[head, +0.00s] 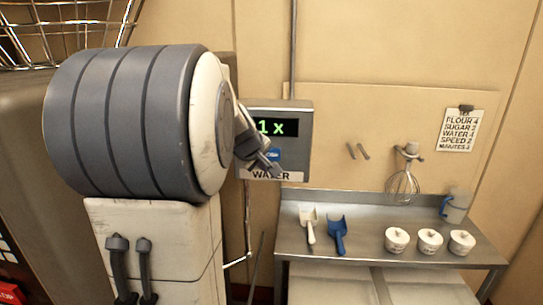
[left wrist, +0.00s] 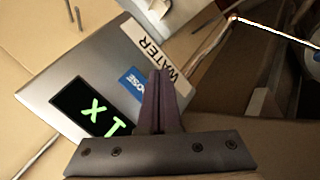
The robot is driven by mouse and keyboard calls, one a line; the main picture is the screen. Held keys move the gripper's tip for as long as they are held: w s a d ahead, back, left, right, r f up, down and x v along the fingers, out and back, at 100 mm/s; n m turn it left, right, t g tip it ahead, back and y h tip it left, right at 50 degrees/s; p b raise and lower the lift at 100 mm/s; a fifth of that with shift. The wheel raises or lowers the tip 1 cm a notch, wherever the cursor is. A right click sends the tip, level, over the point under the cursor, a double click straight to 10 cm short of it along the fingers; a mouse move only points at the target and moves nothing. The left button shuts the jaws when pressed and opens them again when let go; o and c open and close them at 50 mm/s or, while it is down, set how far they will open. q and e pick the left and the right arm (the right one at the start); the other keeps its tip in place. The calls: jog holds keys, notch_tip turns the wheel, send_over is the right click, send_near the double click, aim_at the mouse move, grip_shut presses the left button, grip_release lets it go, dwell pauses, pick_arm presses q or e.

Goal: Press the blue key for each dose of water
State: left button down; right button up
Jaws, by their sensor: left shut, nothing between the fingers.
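The grey water dispenser box (head: 303,140) hangs on the wall with a green display (head: 277,127) reading "1 x". A white WATER label (head: 283,176) is under it. The blue key (head: 275,154) sits between display and label. It also shows in the left wrist view (left wrist: 131,80), marked "DOSE" and partly hidden by the fingers. My left gripper (head: 266,162) is shut and empty, its tips at the key's edge in the left wrist view (left wrist: 161,73). I cannot tell whether they touch the key. My right gripper is not in view.
A recipe card (head: 461,131) hangs at the right; its water line seems to read 4. A steel shelf (head: 370,240) holds a white scoop (head: 309,224), a blue scoop (head: 338,234), three white pots (head: 430,240) and a jug (head: 455,207). A whisk (head: 403,186) hangs above.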

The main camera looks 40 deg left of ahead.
aim_at(271, 154)
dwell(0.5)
pick_arm(q)
jog(key=s+n+t+h, duration=0.1)
jog(key=s+d+t+h+b, duration=0.1)
jog(key=s+n+t+h+b, duration=0.1)
jog(key=shift+s+d+f+n+h, duration=0.2)
jog(key=shift+s+d+n+h, duration=0.05)
jog(key=shift+d+n+h, duration=0.05)
dwell(0.3)
jog(key=w+a+p, duration=0.2)
jog(key=w+a, duration=0.2)
jog(key=w, duration=0.3)
jog(key=shift+w+a, duration=0.3)
jog(key=shift+w+a, duration=0.1)
dwell(2.1)
